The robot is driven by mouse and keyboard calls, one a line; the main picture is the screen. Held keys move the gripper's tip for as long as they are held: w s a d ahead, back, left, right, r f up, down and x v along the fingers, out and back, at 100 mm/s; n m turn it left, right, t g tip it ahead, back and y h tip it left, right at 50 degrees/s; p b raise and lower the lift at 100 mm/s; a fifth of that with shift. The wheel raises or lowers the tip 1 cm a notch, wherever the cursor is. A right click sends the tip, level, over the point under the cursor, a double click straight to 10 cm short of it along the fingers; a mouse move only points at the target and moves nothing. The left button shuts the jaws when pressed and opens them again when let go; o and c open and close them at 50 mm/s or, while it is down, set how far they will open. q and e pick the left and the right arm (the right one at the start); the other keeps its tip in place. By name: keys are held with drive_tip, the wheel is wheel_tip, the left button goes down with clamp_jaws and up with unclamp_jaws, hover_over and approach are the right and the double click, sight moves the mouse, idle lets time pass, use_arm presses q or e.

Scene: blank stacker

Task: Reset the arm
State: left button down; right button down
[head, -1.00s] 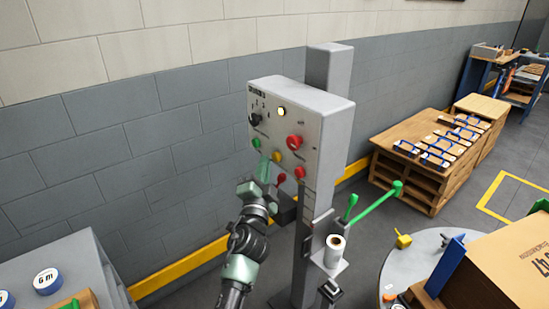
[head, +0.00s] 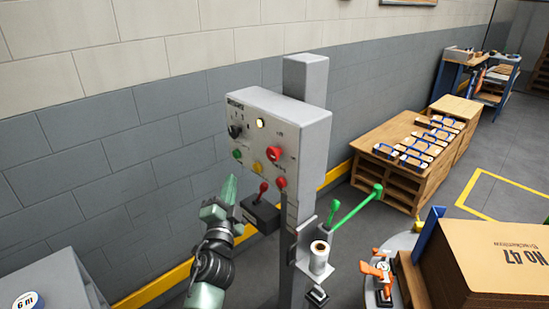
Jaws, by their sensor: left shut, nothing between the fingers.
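My left arm comes up from the bottom, and its gripper (head: 229,189) is shut and empty. It is in front of the wall, at the lower left of the control panel (head: 285,125), and looks apart from the buttons. The panel carries a black knob (head: 235,131), a lit lamp (head: 260,123), a red knob (head: 274,152), a green button (head: 237,154) and a yellow button (head: 257,167). My right gripper is not in view.
A grey post (head: 304,75) holds the panel. Green-knobbed levers (head: 354,207) and a white roll (head: 320,256) stick out to its right. A cardboard box (head: 490,270) and an orange tool (head: 376,271) sit at lower right. A grey cabinet (head: 65,282) is at lower left.

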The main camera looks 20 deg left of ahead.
use_arm(q)
drive_tip(key=d+f+g+h, duration=0.2)
drive_tip(key=d+f, duration=0.1)
drive_tip(key=f, duration=0.9)
drive_tip(key=d+f+g+h, duration=0.2)
drive_tip(key=d+f, duration=0.1)
drive_tip(key=f, duration=0.8)
drive_tip(key=s+d+f+n+g+h, duration=0.15)
drive_tip(key=s+f, duration=0.25)
drive_tip(key=f, duration=0.5)
drive_tip(key=s+d+f+g+h, duration=0.1)
drive_tip(key=s+d+f+g, duration=0.2)
drive_tip(key=s+f, duration=0.35)
drive_tip(key=s+d+f+n+g, duration=0.1)
drive_tip(key=s+d+f+g, duration=0.1)
drive_tip(key=s+f, duration=0.65)
drive_tip(key=s+d+f+n+g, duration=0.1)
drive_tip(key=s+d+f+g, duration=0.15)
drive_tip(key=s+f, duration=0.65)
drive_tip(key=s+f+g, duration=0.2)
drive_tip(key=s+f, duration=0.2)
drive_tip(key=s, duration=0.7)
drive_tip(key=s+a+f+n+g+h, duration=0.1)
drive_tip(key=s+f+g, duration=0.2)
drive_tip(key=s, duration=0.8)
drive_tip(key=shift+s+f, duration=0.25)
drive_tip(key=shift+f, duration=0.7)
drive_tip(key=shift+w, duration=0.1)
